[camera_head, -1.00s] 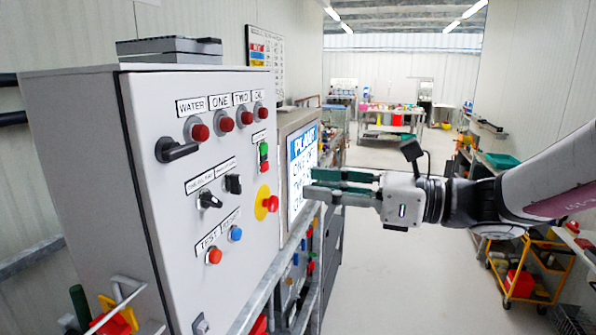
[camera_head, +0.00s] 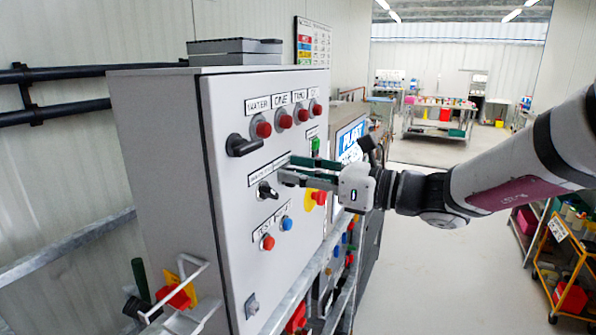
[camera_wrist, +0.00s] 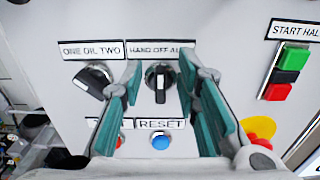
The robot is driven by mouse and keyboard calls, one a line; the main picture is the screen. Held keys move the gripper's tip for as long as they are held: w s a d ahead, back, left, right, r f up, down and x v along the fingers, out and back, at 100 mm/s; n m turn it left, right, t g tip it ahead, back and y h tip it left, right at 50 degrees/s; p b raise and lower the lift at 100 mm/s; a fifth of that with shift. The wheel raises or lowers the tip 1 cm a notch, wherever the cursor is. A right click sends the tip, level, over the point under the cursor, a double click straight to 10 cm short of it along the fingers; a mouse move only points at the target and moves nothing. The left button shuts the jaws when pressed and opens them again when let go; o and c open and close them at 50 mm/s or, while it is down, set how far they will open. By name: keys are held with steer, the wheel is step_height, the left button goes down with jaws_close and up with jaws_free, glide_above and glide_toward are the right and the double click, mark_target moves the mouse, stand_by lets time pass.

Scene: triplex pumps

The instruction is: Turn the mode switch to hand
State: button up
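The mode switch (camera_wrist: 159,82) is a black knob under a label reading HAND OFF and a partly hidden last word, seen in the wrist view. Its grip bar with the white mark stands vertical, in line with the middle word. My gripper (camera_head: 286,170) is open in front of the panel. In the wrist view its two green-padded fingers stand left and right of the knob with a gap on each side. I cannot tell if the tips touch the panel. In the head view the gripper hides the mode switch.
The ONE OIL TWO knob (camera_wrist: 90,82) is close left of my left finger. The blue reset button (camera_wrist: 160,141) is below. Green and red start/halt buttons (camera_wrist: 285,75) and a red emergency button on yellow (camera_head: 318,198) are to the right. A rail (camera_head: 300,290) runs before the cabinet (camera_head: 225,250).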

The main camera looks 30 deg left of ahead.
steer(key=shift+c, duration=0.5)
jaws_close()
steer(key=shift+n, duration=0.3)
steer(key=shift+s+f+n+p, duration=0.1)
steer(key=shift+s+n+p, duration=0.1)
steer(key=shift+n, duration=1.15)
steer(key=shift+s+n+p, duration=0.1)
steer(key=shift+n+p, duration=0.05)
steer(key=shift+n, duration=1.25)
steer(key=shift+s+f+n+p, duration=0.1)
steer(key=shift+s+n+p, duration=0.1)
steer(key=shift+n, duration=1.15)
